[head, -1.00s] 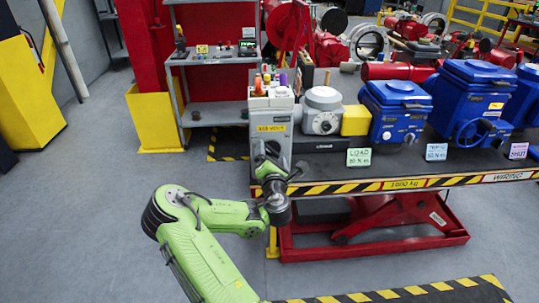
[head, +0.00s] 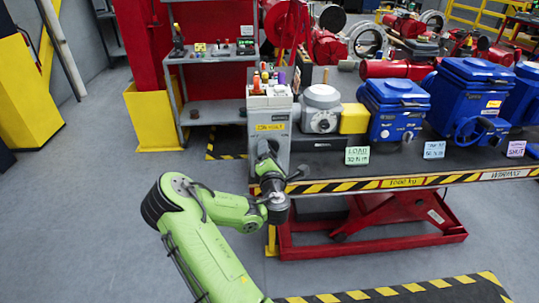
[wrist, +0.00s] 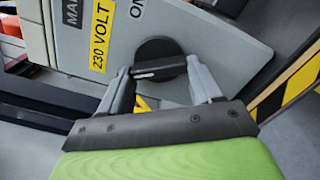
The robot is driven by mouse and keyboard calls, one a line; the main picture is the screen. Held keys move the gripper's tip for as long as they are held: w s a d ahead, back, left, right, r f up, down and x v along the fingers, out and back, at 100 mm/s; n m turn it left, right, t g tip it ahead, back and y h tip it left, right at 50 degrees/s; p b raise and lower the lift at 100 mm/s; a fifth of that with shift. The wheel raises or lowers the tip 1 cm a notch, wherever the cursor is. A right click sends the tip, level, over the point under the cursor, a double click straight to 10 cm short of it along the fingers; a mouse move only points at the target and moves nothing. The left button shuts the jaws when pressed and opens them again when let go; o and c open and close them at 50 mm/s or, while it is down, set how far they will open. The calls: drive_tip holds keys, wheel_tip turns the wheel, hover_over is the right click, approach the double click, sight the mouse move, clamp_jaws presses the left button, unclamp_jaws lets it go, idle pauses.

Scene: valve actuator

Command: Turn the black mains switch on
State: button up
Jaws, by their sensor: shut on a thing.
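The black mains switch (wrist: 158,58) is a round black knob with a bar handle on the grey panel of the mains box (head: 281,119). In the wrist view, my gripper (wrist: 160,73) has one finger at each end of the bar and is shut on it. The bar lies nearly level in that picture, with its right end slightly higher.
A yellow "230 VOLT" label (wrist: 103,35) is beside the switch. Blue actuators (head: 396,107) and a grey unit (head: 321,108) stand on the bench to the right. The bench's striped front edge (head: 345,186) is close to my wrist. The floor at left is open.

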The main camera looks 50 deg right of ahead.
drive_tip(key=shift+r+m+p, duration=0.15)
drive_tip(key=shift+m+p, duration=0.3)
drive_tip(key=shift+m, duration=3.15)
drive_tip(key=shift+r+m+p, duration=0.1)
drive_tip(key=shift+m+p, duration=0.35)
drive_tip(key=shift+m, duration=3.15)
drive_tip(key=o, duration=1.1)
drive_tip(key=shift+c, duration=0.2)
